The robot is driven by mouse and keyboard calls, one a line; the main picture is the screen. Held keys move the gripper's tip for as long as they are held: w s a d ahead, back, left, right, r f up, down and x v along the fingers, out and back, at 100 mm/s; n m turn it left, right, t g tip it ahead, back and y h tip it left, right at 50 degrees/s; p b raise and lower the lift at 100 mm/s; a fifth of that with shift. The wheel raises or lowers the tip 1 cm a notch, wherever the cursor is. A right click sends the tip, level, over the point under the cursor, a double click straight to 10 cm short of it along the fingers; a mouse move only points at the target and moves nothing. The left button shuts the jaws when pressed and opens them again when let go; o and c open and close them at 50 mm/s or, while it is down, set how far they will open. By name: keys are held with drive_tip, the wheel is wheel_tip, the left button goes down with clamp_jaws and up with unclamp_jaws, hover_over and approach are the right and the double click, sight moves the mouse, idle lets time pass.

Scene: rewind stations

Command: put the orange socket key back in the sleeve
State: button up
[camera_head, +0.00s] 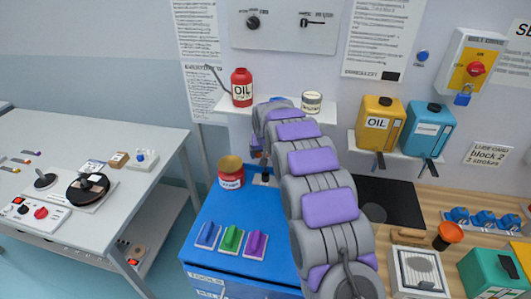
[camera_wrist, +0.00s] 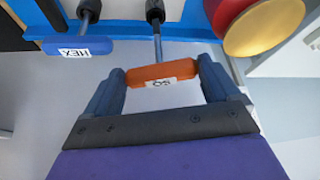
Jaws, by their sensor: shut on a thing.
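In the wrist view, my gripper (camera_wrist: 162,85) is shut on the orange socket key's handle (camera_wrist: 161,73), which lies crosswise between the two dark blue fingers. A small white label on it appears upside down. Its grey shaft (camera_wrist: 157,45) runs away to a dark ringed cylindrical piece (camera_wrist: 155,12) at the top edge. I cannot tell whether that piece is the key's own end or a sleeve, nor how deep the shaft sits. A blue key handle marked HEX (camera_wrist: 78,46) is at the left, its shaft meeting a similar dark piece (camera_wrist: 88,8). In the head view, my arm largely hides this spot.
A red jar with a gold lid (camera_head: 231,172) stands on the blue cabinet top (camera_head: 205,210), near the key at right in the wrist view (camera_wrist: 245,20). Blue, green and purple blocks (camera_head: 231,239) sit in front. A shelf with a red OIL bottle (camera_head: 242,88) is above.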

drive_tip(key=shift+f, duration=2)
drive_tip(key=o, duration=0.9)
drive_tip(key=shift+r, duration=0.15)
